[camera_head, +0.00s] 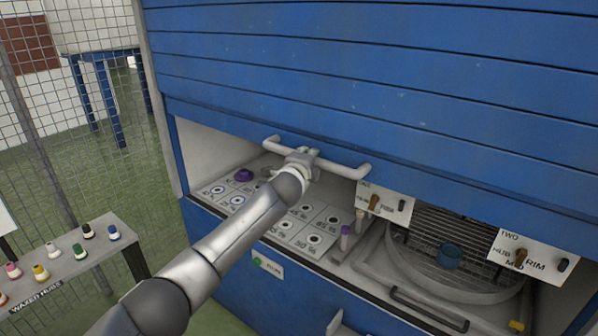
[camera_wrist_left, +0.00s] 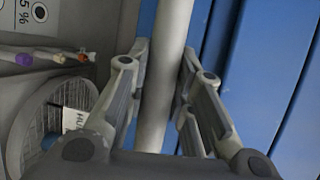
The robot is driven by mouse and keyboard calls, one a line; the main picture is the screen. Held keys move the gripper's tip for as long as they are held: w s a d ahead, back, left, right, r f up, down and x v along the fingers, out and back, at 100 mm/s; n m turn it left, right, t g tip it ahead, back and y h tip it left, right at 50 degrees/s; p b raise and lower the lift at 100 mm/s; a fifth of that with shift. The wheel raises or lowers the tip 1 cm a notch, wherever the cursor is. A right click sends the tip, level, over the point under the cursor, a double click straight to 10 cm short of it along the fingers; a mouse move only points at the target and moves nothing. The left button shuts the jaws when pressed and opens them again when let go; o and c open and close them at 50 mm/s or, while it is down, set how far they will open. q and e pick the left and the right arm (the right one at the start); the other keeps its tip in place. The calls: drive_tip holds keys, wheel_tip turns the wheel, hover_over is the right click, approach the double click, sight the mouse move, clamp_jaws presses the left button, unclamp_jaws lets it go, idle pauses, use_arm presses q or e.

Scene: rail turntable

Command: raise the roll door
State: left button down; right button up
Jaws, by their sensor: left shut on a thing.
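The blue slatted roll door (camera_head: 360,70) covers the upper part of the cabinet in the head view. Its lower edge stands above the work surface, with an open gap below it. A pale bar handle (camera_head: 345,170) runs along the door's lower edge. My left gripper (camera_head: 302,158) is at the left half of this handle. In the left wrist view the handle (camera_wrist_left: 165,70) passes between the two fingers of the gripper (camera_wrist_left: 160,100), which is shut on it. The blue door (camera_wrist_left: 235,70) fills the right side of that view. My right gripper is not in view.
Inside the cabinet are a round turntable (camera_head: 455,265) with a blue ring, a marked board (camera_head: 305,222) and signs (camera_head: 530,256). A shelf with coloured hubs (camera_head: 70,262) stands at left, before a wire mesh fence (camera_head: 75,110). Green floor (camera_head: 150,210) lies between.

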use_arm(q)
drive_tip(key=shift+r, duration=0.5)
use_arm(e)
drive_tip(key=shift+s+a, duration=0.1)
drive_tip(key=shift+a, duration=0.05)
use_arm(q)
drive_tip(key=c, duration=1.3)
unclamp_jaws()
drive_tip(key=shift+o, duration=0.2)
drive_tip(key=shift+f, duration=0.15)
drive_tip(key=v, duration=1.2)
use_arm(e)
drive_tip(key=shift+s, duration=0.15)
